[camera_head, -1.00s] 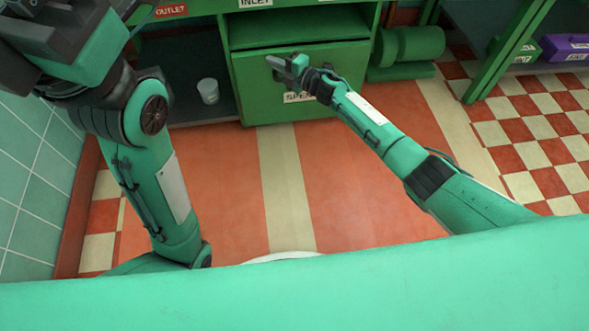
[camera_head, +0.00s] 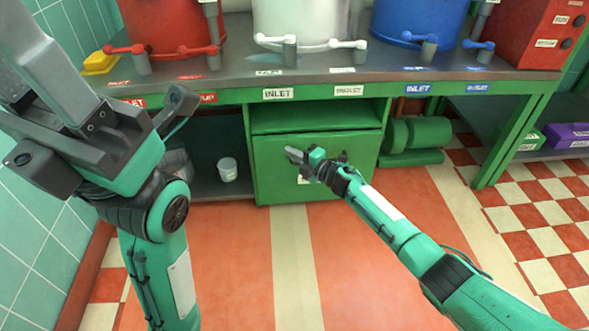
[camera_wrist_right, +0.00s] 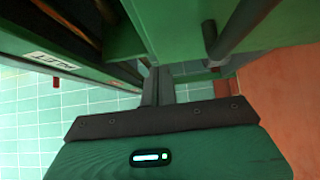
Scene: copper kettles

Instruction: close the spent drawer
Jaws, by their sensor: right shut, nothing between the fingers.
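The spent drawer (camera_head: 275,180) is the green front under the counter in the head view. A green recess shows above its top edge. How far it stands out is hard to tell. Its white label is mostly hidden by my right wrist. My right gripper (camera_head: 294,156) is shut and empty in front of the drawer's upper left half; I cannot tell whether it touches. In the right wrist view its fingers (camera_wrist_right: 158,86) lie together, with green panels and a dark bar close by. My left gripper (camera_head: 40,60) is raised at the upper left, its jaw gap unclear.
The counter (camera_head: 330,75) carries red, white and blue vessels with taps. A white cup (camera_head: 228,169) stands on the shelf left of the drawer. Open floor (camera_head: 225,260) is in front.

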